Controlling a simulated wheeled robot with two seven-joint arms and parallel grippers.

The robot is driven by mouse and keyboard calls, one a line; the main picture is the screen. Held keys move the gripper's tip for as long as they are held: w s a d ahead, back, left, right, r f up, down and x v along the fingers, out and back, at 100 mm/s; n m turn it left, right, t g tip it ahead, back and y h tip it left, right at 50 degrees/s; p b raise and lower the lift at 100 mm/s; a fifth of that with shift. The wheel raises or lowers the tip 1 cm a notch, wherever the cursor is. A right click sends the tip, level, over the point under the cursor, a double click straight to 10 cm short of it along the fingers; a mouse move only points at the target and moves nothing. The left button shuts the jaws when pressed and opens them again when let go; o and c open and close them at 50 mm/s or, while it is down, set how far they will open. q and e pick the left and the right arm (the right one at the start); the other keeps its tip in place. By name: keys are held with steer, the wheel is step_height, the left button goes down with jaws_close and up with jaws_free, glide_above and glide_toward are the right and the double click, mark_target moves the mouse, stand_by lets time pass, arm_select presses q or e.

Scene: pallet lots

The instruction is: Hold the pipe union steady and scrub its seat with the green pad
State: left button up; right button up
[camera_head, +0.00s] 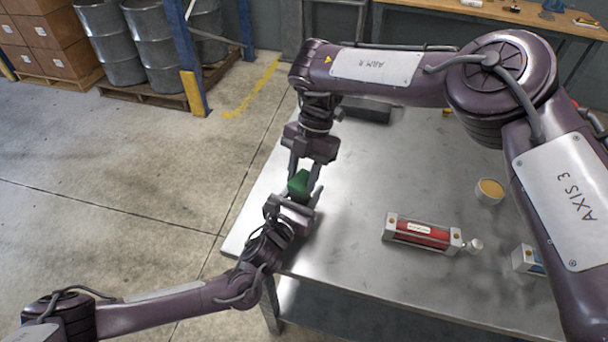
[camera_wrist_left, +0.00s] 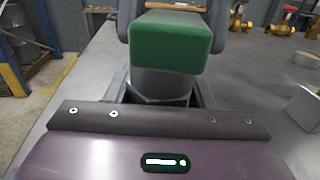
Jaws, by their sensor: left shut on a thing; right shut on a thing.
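The green pad (camera_head: 299,184) is gripped by my right gripper (camera_head: 303,172), which reaches down from above at the table's left side. In the left wrist view the pad (camera_wrist_left: 172,42) shows as a green block close in front of me. My left gripper (camera_head: 297,203) comes in from the lower left and is shut on the grey metal pipe union (camera_wrist_left: 160,84). The pad sits over the top of the union and hides its seat. I cannot tell whether pad and seat touch.
On the metal table (camera_head: 350,210) lie a red cylinder with metal ends (camera_head: 422,233), a yellow-topped round tub (camera_head: 489,191) and a blue-and-white part (camera_head: 527,260). A dark tray (camera_head: 368,110) is behind my right gripper. Brass fittings (camera_wrist_left: 279,23) show in the left wrist view.

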steer(key=shift+w+a, duration=0.35)
steer(key=shift+a, duration=0.2)
steer(key=shift+s+d, duration=0.1)
steer(key=shift+s+d, duration=0.5)
steer(key=shift+d, duration=0.15)
steer(key=shift+w+a, duration=0.1)
steer(key=shift+w+a, duration=0.45)
steer(key=shift+a, duration=0.2)
steer(key=shift+s+d, duration=0.5)
steer(key=shift+d, duration=0.2)
steer(key=shift+r, duration=0.1)
